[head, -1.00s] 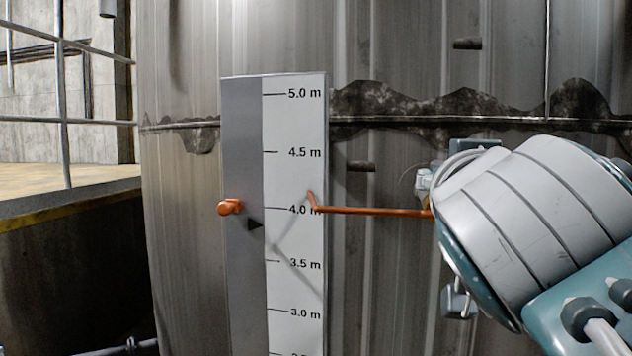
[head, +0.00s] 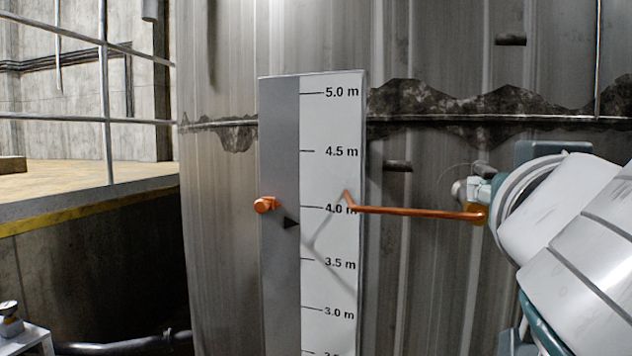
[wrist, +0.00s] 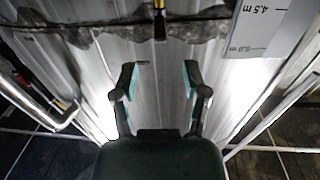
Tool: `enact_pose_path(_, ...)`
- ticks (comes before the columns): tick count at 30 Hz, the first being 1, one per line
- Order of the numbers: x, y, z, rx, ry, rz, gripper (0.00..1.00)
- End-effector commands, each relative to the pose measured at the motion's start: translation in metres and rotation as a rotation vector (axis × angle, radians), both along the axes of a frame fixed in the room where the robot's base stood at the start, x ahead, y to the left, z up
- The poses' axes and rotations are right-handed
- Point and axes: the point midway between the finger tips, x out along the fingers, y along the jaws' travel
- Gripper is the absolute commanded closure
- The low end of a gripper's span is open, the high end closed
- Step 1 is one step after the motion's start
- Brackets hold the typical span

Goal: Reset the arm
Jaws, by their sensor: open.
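My arm (head: 570,225) reaches in from the right edge of the head view, grey-white and teal, in front of the metal tank wall. The gripper's fingers cannot be made out there. In the wrist view my gripper (wrist: 157,78) shows two dark, teal-lined fingers spread apart with nothing between them. The ribbed metal wall lies beyond them.
A level gauge (head: 330,240) stands on the tank (head: 440,270), its black pointer (head: 291,223) just below 4.0 m. An orange rod (head: 415,211) runs from the gauge toward my arm. A railing (head: 105,100) and yellow-edged platform (head: 70,180) are at left.

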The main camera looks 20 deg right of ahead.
Motion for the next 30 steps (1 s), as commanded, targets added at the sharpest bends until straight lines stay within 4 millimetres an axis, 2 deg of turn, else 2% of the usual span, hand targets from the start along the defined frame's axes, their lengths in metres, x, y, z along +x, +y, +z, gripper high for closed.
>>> enact_pose_path(10, 0.0, 0.0, -0.001, 0.0, 0.004, 0.0, 0.41)
enact_pose_path(12, 0.005, 0.002, -0.011, 0.0, 0.036, 0.008, 0.41)
enact_pose_path(14, 0.014, 0.006, -0.03, 0.0, 0.099, 0.023, 0.41)
enact_pose_path(17, 0.033, 0.016, -0.083, 0.006, 0.265, 0.071, 0.41)
enact_pose_path(22, 0.053, 0.037, -0.192, 0.049, 0.579, 0.193, 0.41)
enact_pose_path(27, 0.048, 0.06, -0.298, 0.148, 0.845, 0.339, 0.41)
enact_pose_path(30, 0.039, 0.073, -0.347, 0.22, 0.954, 0.421, 0.41)
